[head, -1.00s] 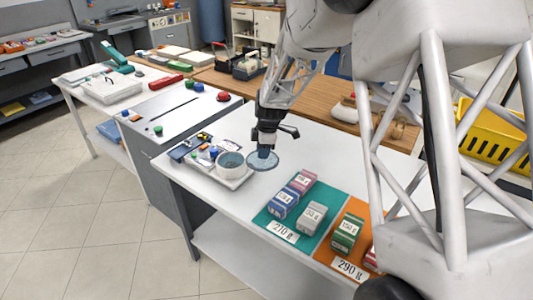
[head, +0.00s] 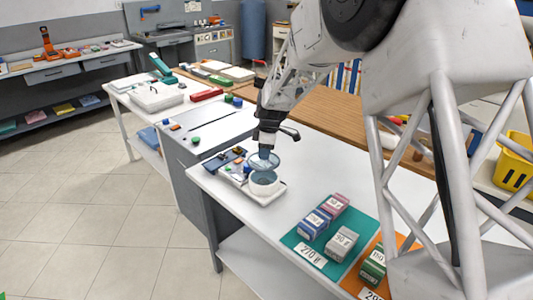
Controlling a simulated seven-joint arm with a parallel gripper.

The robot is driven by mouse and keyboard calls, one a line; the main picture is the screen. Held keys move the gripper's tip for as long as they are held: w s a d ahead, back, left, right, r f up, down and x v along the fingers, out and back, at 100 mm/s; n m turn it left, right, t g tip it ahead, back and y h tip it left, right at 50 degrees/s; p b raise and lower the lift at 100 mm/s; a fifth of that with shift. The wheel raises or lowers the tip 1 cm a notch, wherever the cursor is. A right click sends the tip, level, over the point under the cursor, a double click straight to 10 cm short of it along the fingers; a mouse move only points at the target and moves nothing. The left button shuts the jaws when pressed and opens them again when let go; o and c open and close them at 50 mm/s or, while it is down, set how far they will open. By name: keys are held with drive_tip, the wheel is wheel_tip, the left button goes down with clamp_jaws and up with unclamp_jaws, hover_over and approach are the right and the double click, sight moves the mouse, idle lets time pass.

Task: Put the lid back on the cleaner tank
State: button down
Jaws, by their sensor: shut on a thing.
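The lid (head: 262,163) is a round, bluish, see-through disc. My gripper (head: 265,152) points down and is shut on the lid by its middle. The lid is above the tank's rear part and looks tilted. A gap seems to show between lid and tank, but I cannot tell whether their rims touch.
A dark tray (head: 225,161) with small coloured items lies left of the tank. Small boxes (head: 312,224) stand on a teal mat (head: 294,236) to the right front. White table (head: 305,168) is clear behind the tank.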

drive_tip(key=shift+f, duration=0.2)
drive_tip(key=shift+f, duration=2.95)
drive_tip(key=shift+f, duration=0.25)
idle(0.5)
drive_tip(key=shift+c, duration=2.1)
unclamp_jaws()
drive_tip(key=shift+r, duration=0.15)
drive_tip(key=shift+r, duration=3.35)
